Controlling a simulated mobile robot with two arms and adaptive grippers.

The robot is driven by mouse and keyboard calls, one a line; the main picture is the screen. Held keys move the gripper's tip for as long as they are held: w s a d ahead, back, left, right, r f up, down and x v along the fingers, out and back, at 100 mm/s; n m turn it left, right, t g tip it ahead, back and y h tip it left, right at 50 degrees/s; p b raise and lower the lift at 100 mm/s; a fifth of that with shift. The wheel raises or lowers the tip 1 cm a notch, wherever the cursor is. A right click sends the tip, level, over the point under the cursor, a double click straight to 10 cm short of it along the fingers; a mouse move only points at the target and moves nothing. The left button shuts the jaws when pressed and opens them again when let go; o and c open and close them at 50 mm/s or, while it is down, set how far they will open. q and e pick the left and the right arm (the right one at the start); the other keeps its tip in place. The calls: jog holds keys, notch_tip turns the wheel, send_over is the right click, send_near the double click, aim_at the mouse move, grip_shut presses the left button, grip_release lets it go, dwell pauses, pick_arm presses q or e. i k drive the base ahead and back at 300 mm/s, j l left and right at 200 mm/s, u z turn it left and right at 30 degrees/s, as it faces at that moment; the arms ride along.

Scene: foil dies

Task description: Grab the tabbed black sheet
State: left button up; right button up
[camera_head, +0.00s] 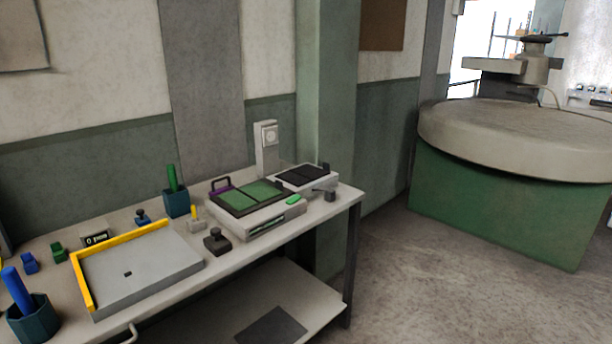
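A black sheet (301,174) lies flat on a low pale stand (320,184) at the right end of the workbench. A small black upright piece (326,167) shows at its right edge and looks like a tab. Another dark flat sheet or plate (271,327) lies on the lower shelf, with no tab that I can see. Neither of my grippers is in view.
The bench (225,262) also holds a pale device with green panels (262,193), a grey plate with yellow rails (140,272), a dark knob (217,240) and pots with green (173,178) and blue (17,290) rods. A large round-topped machine (520,135) stands right; floor between is clear.

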aim_at(298, 177)
jog(key=i+l+z, duration=0.1)
jog(key=z, duration=0.3)
jog(key=i+z, duration=0.1)
jog(key=z, duration=0.3)
jog(key=i+z, duration=0.1)
jog(key=z, duration=0.25)
jog(key=i, duration=3.85)
jog(key=i+l+u, duration=0.1)
jog(key=i+u, duration=0.2)
jog(key=i+l+u, duration=0.2)
jog(key=i+u, duration=0.15)
jog(key=i+l+u, duration=0.3)
jog(key=i, duration=0.15)
